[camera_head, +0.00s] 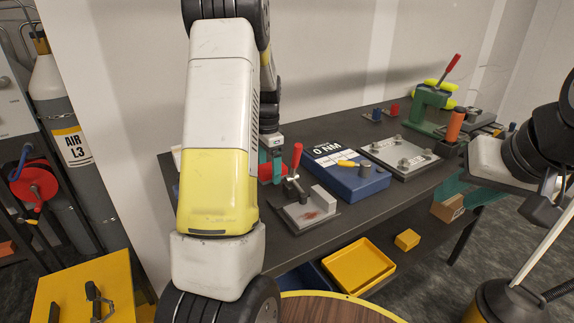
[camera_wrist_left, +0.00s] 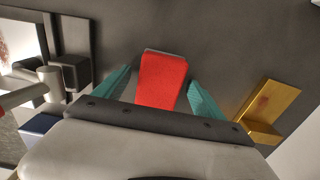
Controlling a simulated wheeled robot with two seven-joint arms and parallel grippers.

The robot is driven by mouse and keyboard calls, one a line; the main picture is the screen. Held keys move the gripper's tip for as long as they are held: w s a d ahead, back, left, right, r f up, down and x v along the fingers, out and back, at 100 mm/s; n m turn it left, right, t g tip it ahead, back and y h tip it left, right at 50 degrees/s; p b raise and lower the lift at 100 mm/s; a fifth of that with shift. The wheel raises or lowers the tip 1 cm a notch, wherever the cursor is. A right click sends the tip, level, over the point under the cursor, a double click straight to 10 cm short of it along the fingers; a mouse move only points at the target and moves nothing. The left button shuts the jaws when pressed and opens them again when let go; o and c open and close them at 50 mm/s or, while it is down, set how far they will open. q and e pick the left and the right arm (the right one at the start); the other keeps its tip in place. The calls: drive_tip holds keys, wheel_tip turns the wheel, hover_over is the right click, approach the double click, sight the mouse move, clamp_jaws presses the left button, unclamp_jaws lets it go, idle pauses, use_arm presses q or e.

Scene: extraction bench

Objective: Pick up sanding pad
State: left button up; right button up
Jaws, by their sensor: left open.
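The sanding pad looks to be the red block (camera_wrist_left: 162,82), with a grey edge at its far end, on the dark bench top. In the head view only part of the red pad (camera_head: 265,174) shows, beside the gripper and behind my left arm. My left gripper (camera_wrist_left: 160,92) is open, its teal fingers on either side of the pad with a gap at each side. It also shows in the head view (camera_head: 271,165), low over the bench. My right gripper (camera_head: 465,192) is at the bench's right front; its teal fingers are partly visible and their opening is unclear.
A red-handled clamp fixture (camera_head: 294,180) stands close right of my left gripper. A blue box (camera_head: 345,172), a grey plate (camera_head: 402,157) and a green press (camera_head: 430,107) stand further right. In the wrist view a yellow bracket (camera_wrist_left: 268,112) lies right of the pad.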

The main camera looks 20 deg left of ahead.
sight(269, 167)
use_arm(q)
drive_tip(key=shift+f, duration=0.3)
drive_tip(key=c, duration=1.4)
wheel_tip(269, 167, up, 10)
drive_tip(key=shift+r, duration=0.1)
drive_tip(key=shift+c, duration=0.2)
